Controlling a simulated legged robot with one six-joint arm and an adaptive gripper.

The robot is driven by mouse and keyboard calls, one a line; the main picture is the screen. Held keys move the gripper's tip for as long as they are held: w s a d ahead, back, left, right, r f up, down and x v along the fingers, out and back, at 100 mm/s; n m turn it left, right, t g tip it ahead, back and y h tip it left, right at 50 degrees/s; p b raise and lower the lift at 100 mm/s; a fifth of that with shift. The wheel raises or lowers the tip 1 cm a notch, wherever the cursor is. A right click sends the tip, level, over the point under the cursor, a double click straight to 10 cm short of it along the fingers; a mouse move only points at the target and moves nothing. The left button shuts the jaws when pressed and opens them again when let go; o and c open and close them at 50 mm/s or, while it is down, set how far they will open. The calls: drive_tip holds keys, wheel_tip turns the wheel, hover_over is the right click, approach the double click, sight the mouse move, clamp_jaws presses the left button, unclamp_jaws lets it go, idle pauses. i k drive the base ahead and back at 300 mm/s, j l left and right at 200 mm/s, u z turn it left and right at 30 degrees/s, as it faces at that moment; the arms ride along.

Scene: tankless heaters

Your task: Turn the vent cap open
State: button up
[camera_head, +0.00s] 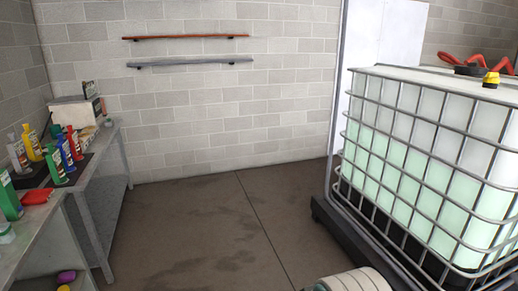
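A large white tank in a metal cage (405,170) stands at the right on a dark pallet, with pale green liquid showing through its lower part. On its top near the right edge is a small yellow cap (491,79). A low dark round lid (468,70) lies just left of it. I cannot tell for certain which of them is the vent cap, or whether either is open. My gripper is not in view.
Red curved pieces (478,59) show behind the lids. A pale ribbed round object (352,281), cut off by the bottom edge, is unclear. A bench (105,155) with bottles lines the left wall. The concrete floor (215,220) between is clear.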

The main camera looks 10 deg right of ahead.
sight(491, 78)
drive_tip(key=i+z, duration=0.65)
drive_tip(key=z, duration=0.2)
drive_tip(key=i+j+z, duration=0.2)
drive_tip(key=z, duration=0.2)
drive_tip(key=i+z, duration=0.4)
drive_tip(key=i+j+z, duration=0.15)
drive_tip(key=z, duration=0.2)
drive_tip(key=i+j+z, duration=0.2)
drive_tip(key=z, duration=0.2)
drive_tip(key=i, duration=0.7)
